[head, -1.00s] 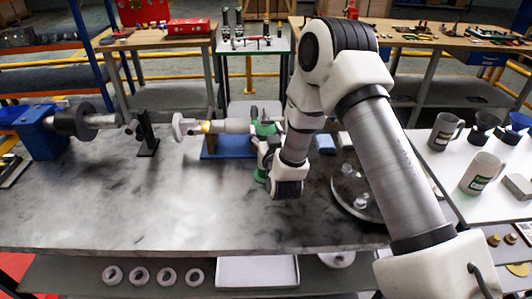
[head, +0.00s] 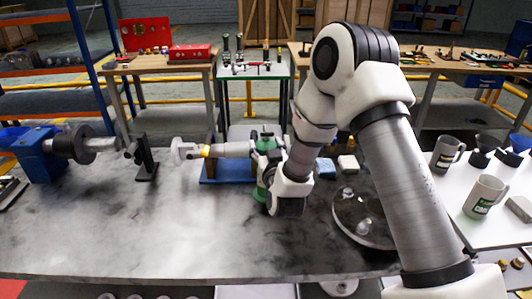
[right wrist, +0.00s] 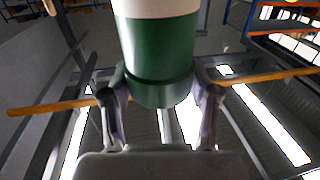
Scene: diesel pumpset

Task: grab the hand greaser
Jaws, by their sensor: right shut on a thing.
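A green cylinder with a pale upper part, which looks like the hand greaser (right wrist: 157,48), stands between the fingers of my right gripper (right wrist: 160,98) in the right wrist view. The fingers are closed on its green lower part from both sides. In the head view my right gripper (head: 268,165) is at the middle of the grey worktable (head: 110,225), and the green of the greaser (head: 260,191) shows beside and below it. The gripper and wrist hide much of it, so I cannot tell whether it touches the table. My left gripper is not in view.
A blue block (head: 222,171) under a pale cylindrical part (head: 232,149) sits just left of the gripper. A black stand (head: 146,158) and a blue vise-like unit (head: 40,155) are farther left. A round plate (head: 362,217) lies right. Mugs (head: 484,196) stand on the white table.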

